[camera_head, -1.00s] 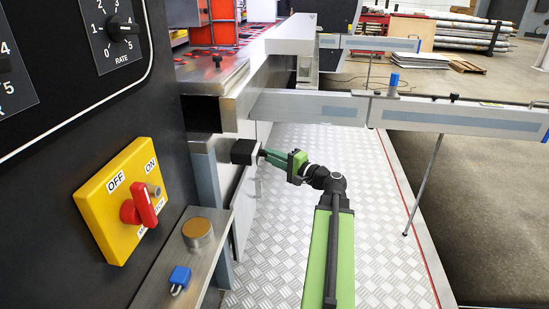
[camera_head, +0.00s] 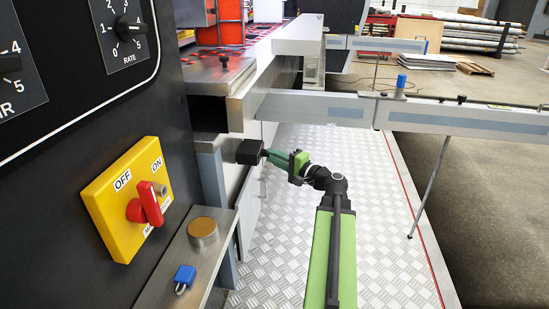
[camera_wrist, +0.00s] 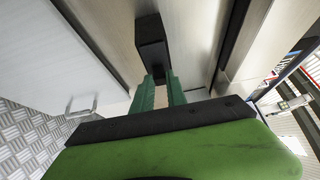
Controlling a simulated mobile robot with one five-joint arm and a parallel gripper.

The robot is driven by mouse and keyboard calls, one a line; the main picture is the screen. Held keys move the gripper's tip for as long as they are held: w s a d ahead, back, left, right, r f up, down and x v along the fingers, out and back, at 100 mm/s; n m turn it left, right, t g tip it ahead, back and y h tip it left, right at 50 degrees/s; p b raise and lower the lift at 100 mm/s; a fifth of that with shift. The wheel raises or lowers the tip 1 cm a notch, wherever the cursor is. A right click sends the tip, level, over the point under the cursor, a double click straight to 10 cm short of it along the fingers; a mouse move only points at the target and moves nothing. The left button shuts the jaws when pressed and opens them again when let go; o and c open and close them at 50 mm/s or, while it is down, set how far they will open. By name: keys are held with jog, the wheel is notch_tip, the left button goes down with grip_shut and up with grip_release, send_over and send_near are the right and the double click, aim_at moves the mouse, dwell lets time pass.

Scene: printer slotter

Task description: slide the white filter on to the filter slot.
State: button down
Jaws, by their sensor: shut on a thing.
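My gripper (camera_head: 268,154) is beside the machine's side wall, with its green fingers pointing left. In the wrist view the fingers (camera_wrist: 160,90) are shut on a dark block (camera_wrist: 152,42), which also shows at the fingertips in the head view (camera_head: 250,151). The block is close against the metal wall; I cannot tell whether it touches it or enters it. No clearly white filter shows. A dark rectangular opening (camera_head: 208,112) is in the machine's end, above and left of the block; I cannot tell whether it is the filter slot.
A yellow switch panel (camera_head: 120,190) with a red knob is at left. A metal ledge (camera_head: 215,245) bears a brass disc and a blue padlock (camera_head: 184,275). A grey rail (camera_head: 320,106) crosses above my arm. Tread-plate floor (camera_head: 300,260) is open below.

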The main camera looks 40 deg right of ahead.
jog(key=shift+w, duration=0.1)
jog(key=c, duration=1.3)
grip_release()
jog(key=shift+o, duration=0.2)
